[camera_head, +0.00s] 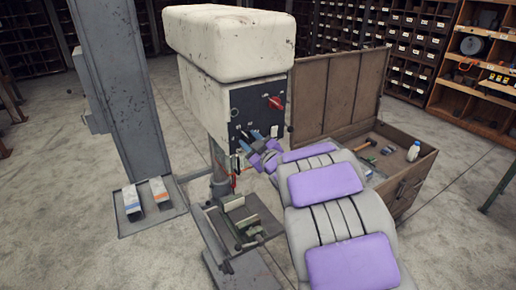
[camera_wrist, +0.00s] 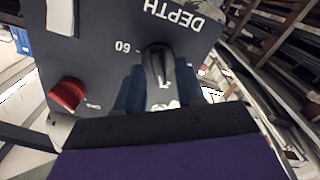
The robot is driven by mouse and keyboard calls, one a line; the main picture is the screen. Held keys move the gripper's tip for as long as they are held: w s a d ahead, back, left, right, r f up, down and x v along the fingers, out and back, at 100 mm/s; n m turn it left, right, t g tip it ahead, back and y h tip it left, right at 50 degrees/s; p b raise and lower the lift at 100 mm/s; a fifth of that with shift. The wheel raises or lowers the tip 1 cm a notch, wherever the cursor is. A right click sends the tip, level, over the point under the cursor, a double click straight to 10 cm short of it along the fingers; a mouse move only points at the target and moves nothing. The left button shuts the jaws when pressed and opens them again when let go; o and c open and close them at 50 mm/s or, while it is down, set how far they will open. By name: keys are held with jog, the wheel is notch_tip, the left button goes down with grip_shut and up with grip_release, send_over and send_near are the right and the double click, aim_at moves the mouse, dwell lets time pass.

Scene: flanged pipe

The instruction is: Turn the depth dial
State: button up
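The depth dial (camera_wrist: 158,68) is a grey knob on a dark panel (camera_wrist: 95,45), below the upside-down word DEPTH and beside the mark 60 in the wrist view. My gripper (camera_wrist: 158,88) has its blue fingers on either side of the dial. They sit close to it, but I cannot tell whether they press on it. In the head view, my gripper (camera_head: 254,149) reaches the lower part of the machine's dark panel (camera_head: 250,104) and hides the dial there.
A red knob (camera_head: 276,102) sits higher on the panel; it also shows in the wrist view (camera_wrist: 67,94). The machine's cream housing (camera_head: 225,45) rises above. A vise (camera_head: 243,220) stands below. An open wooden chest (camera_head: 350,105) is close on the right, a grey column (camera_head: 115,80) on the left.

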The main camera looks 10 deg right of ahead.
jog(key=b+v, duration=0.8)
jog(key=v, duration=0.9)
